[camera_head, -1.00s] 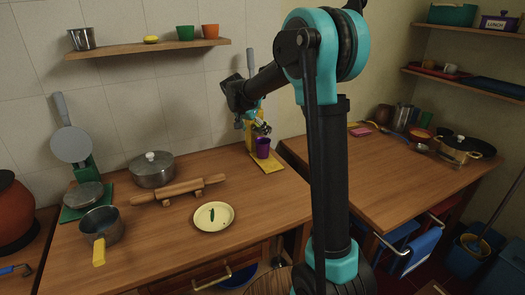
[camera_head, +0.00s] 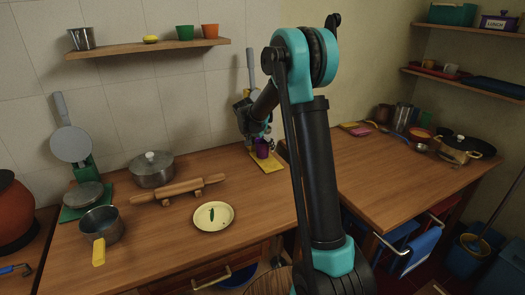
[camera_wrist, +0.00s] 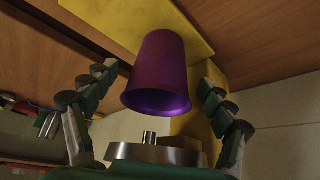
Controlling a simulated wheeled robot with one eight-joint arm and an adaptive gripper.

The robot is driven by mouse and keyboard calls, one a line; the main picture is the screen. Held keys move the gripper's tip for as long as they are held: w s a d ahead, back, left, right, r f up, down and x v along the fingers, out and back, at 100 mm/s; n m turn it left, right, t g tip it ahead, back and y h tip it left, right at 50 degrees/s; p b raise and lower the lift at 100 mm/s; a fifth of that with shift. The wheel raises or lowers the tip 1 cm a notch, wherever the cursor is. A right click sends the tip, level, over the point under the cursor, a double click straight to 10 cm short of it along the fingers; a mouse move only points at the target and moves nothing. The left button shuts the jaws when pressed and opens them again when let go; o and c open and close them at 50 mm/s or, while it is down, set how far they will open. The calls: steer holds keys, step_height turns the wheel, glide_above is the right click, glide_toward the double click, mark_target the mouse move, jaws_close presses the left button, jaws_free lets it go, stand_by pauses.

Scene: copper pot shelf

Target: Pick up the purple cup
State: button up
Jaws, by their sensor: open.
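The purple cup (camera_head: 262,150) stands on a yellow board (camera_head: 270,167) near the wall, at the right end of the left counter. My gripper (camera_head: 258,136) is just above and around it and partly hides it in the head view. In the wrist view, which looks upside down, the cup (camera_wrist: 158,75) sits between the two spread fingers of my gripper (camera_wrist: 155,88). Gaps show on both sides of the cup, so the fingers appear apart from it. The yellow board (camera_wrist: 115,12) shows behind it.
A yellow upright part (camera_wrist: 200,125) of the holder stands close behind the cup. A rolling pin (camera_head: 178,190), a lidded pot (camera_head: 152,169) and a cream plate (camera_head: 213,216) are on the counter to the left. A shelf (camera_head: 150,48) hangs above.

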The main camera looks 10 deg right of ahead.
steer(key=c, duration=1.3)
steer(key=shift+c, duration=0.2)
